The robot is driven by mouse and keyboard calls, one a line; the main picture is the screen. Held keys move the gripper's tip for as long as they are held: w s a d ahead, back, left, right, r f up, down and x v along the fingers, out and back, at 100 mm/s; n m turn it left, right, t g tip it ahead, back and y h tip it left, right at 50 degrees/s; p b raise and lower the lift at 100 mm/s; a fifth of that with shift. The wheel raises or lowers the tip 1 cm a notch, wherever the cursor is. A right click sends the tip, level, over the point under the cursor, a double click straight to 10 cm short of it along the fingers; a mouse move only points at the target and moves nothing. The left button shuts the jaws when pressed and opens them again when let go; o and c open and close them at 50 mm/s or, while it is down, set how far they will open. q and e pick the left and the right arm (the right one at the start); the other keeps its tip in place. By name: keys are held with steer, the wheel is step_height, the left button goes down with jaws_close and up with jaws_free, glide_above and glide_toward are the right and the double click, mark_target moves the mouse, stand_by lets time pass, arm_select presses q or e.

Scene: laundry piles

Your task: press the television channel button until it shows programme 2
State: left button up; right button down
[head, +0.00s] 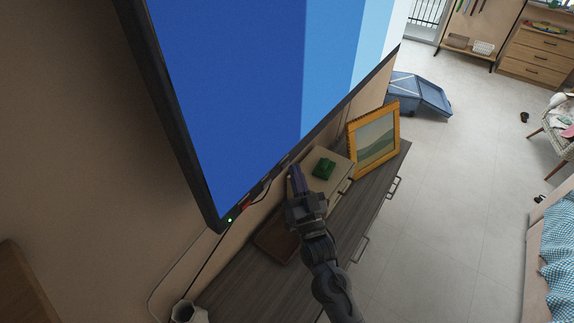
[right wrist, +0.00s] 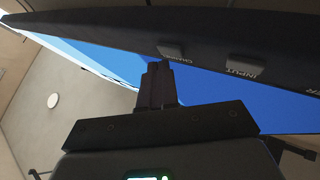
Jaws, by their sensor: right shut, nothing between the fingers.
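The television (head: 240,90) hangs on the wall at the left of the head view. Its screen shows blue vertical bands, and I read no programme number on it. A small green light glows on its lower edge. In the right wrist view, the channel button (right wrist: 170,50) sits on the dark edge, its label partly hidden. My right gripper (head: 294,172) is shut and empty near the television's lower edge. Its fingertips (right wrist: 157,66) are close to the channel button; I cannot tell whether they touch it. My left gripper is not in view.
The input button (right wrist: 245,62) is beside the channel button, with a partly cut-off label further right. The floor (head: 450,170) to the right is mostly clear.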

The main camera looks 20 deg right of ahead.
steer(key=shift+w+a, duration=0.2)
steer(key=shift+w, duration=0.05)
steer(key=shift+w+a, duration=0.1)
stand_by(0.6)
steer(key=shift+s+d, duration=0.45)
steer(key=shift+s, duration=0.05)
steer(key=shift+p, duration=0.3)
